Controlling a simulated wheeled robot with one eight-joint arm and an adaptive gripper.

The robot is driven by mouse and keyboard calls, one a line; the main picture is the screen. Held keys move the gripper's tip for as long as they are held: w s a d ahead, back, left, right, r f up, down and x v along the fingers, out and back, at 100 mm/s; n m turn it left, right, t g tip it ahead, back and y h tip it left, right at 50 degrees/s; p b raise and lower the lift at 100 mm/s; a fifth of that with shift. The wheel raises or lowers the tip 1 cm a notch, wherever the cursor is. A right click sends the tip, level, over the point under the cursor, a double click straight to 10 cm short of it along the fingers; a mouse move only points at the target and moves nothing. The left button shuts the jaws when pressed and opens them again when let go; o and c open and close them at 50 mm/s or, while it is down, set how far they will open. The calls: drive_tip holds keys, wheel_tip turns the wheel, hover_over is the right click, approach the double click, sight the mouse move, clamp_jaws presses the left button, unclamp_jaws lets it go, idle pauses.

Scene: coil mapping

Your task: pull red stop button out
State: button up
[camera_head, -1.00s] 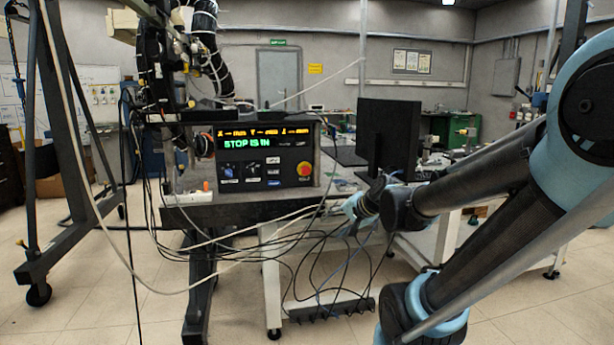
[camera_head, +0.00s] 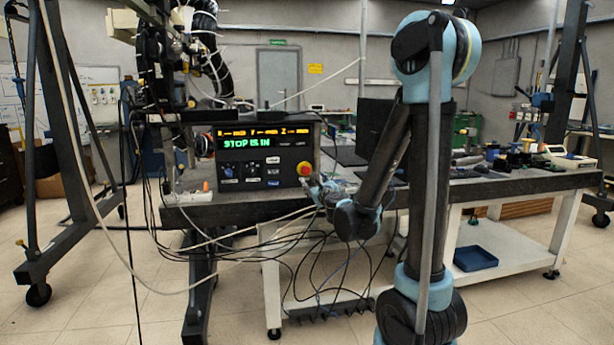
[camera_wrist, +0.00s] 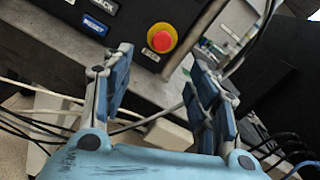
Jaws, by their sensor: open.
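The red stop button (camera_head: 305,168) sits in a yellow ring at the right side of the black control panel (camera_head: 236,180). The panel's display (camera_head: 262,141) reads "STOP IS IN" in green. In the wrist view the red button (camera_wrist: 161,40) is beyond my fingertips, near the panel's edge and roughly between the two fingers in the picture. My gripper (camera_wrist: 157,75) is open, with nothing between its blue-padded fingers. In the head view my gripper (camera_head: 313,184) is small, just below and right of the button, apparently close to the panel; contact cannot be told.
Cables (camera_head: 310,235) hang below the panel and by my arm. A dark monitor (camera_head: 374,120) stands to the right, partly behind my arm. The workbench (camera_head: 520,180) extends right with tools on it. Open floor lies in front.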

drive_tip(key=m, duration=0.1)
approach(307, 172)
drive_tip(key=shift+h, duration=0.3)
drive_tip(key=x, duration=1)
drive_tip(key=shift+a, duration=0.3)
